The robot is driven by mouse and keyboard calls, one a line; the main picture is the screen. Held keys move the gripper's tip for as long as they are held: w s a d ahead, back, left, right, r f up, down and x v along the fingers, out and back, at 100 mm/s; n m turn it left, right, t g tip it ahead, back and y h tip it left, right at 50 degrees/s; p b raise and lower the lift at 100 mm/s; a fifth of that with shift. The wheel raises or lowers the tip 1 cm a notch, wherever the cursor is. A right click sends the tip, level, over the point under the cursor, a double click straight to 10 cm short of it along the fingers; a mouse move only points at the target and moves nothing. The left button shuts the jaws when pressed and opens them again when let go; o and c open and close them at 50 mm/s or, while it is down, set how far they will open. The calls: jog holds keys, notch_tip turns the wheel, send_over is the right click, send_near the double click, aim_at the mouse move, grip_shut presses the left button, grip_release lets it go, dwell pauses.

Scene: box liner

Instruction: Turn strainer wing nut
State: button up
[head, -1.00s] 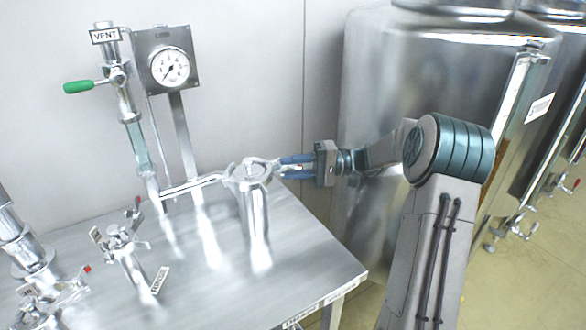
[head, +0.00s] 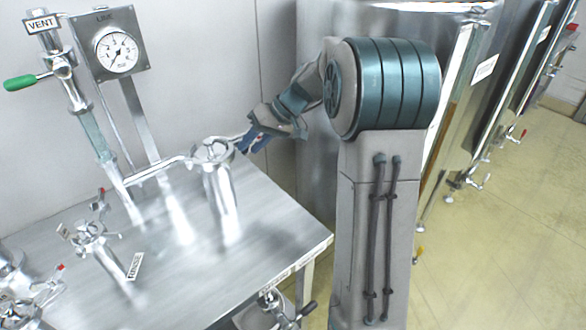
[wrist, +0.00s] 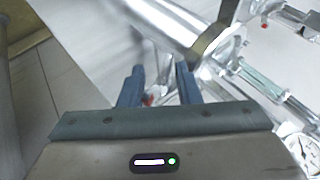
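The strainer (head: 221,195) is a shiny upright metal cylinder near the right side of the steel table, with a clamped lid (head: 212,151) on top. Its wing nut cannot be told apart clearly in either view. My gripper (head: 246,143) is at lid height, just right of the lid, tilted, with its blue fingers apart. In the wrist view my gripper (wrist: 160,72) is open with nothing held between the fingers. The strainer body (wrist: 155,20) lies beyond the fingertips there, and the clamp band (wrist: 214,32) is beyond the right finger.
A pipe runs left from the strainer to the vent column with a green handle (head: 25,82) and a pressure gauge (head: 117,52). Valves (head: 93,240) stand at the table's left. A large tank (head: 415,25) stands behind my arm. The front right tabletop (head: 275,225) is clear.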

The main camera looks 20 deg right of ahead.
jog(key=h+p, duration=0.2)
jog(key=h, duration=0.1)
jog(key=n+t+h+p, duration=0.1)
jog(key=shift+s+a+r, duration=0.1)
jog(key=shift+a+r, duration=0.2)
jog(key=t+h+p, duration=0.1)
jog(key=h+p, duration=0.1)
jog(key=shift+f+n+h+p, duration=0.1)
jog(key=shift+n+h+p, duration=0.2)
jog(key=shift+h+p, duration=0.1)
jog(key=shift+s+r, duration=0.1)
jog(key=shift+r, duration=0.15)
jog(key=b+v, duration=0.2)
jog(key=v, duration=1.2)
jog(key=s+f+m+h+p, duration=0.1)
jog(key=s+p, duration=0.5)
jog(key=s, duration=1.6)
jog(key=shift+a+f+m+g, duration=0.3)
jog(key=shift+a+f+m, duration=0.25)
jog(key=shift+m, duration=0.75)
